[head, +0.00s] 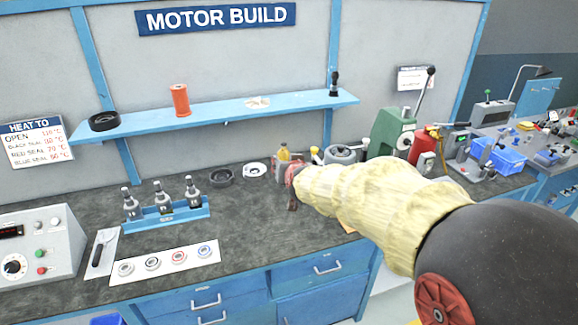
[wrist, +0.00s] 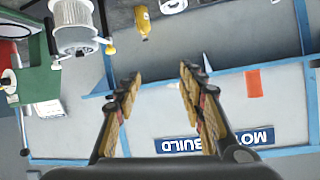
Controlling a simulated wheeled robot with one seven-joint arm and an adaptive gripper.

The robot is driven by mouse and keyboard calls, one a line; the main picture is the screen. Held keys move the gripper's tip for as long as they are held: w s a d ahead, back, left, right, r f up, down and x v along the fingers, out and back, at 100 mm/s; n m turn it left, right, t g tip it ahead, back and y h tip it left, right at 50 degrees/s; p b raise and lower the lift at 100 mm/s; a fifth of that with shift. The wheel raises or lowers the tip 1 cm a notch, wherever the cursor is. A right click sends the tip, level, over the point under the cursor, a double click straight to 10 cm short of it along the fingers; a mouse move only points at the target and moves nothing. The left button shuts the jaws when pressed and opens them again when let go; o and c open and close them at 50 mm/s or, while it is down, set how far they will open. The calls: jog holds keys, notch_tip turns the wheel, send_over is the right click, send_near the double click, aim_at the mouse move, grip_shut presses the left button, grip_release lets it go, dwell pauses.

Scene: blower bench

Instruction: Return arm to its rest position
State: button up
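My arm, in a cream sleeve, reaches in from the right of the head view over the dark bench top (head: 95,190). My gripper (wrist: 158,88) shows in the wrist view with its two fingers wide apart and nothing between them. In the head view the sleeve mostly hides the gripper; a reddish part shows at the sleeve's far end. The wrist picture is upside down, with the wall and the MOTOR BUILD sign (wrist: 215,141) behind the fingers.
A blue shelf (head: 222,112) crosses the wall. A green press (head: 391,132) and blue bins (head: 498,155) stand right. The front middle bench is clear.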

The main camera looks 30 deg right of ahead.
dwell(0.4)
jog(key=s+a+f+g+y, duration=0.2)
jog(key=s+a+f+g, duration=0.15)
jog(key=s+f, duration=0.35)
jog(key=s+a+r+n+g, duration=0.1)
jog(key=s+a, duration=0.2)
jog(key=s, duration=0.7)
jog(key=s+a+r+n+g+y, duration=0.1)
jog(key=s+a+n, duration=0.1)
jog(key=s, duration=0.8)
jog(key=s+a+r+n+g, duration=0.1)
jog(key=s+a, duration=0.4)
jog(key=s, duration=0.4)
jog(key=shift+s+r+n+g, duration=0.15)
jog(key=shift+s+n+g, duration=0.2)
jog(key=shift+s+n, duration=0.05)
jog(key=shift+o, duration=0.2)
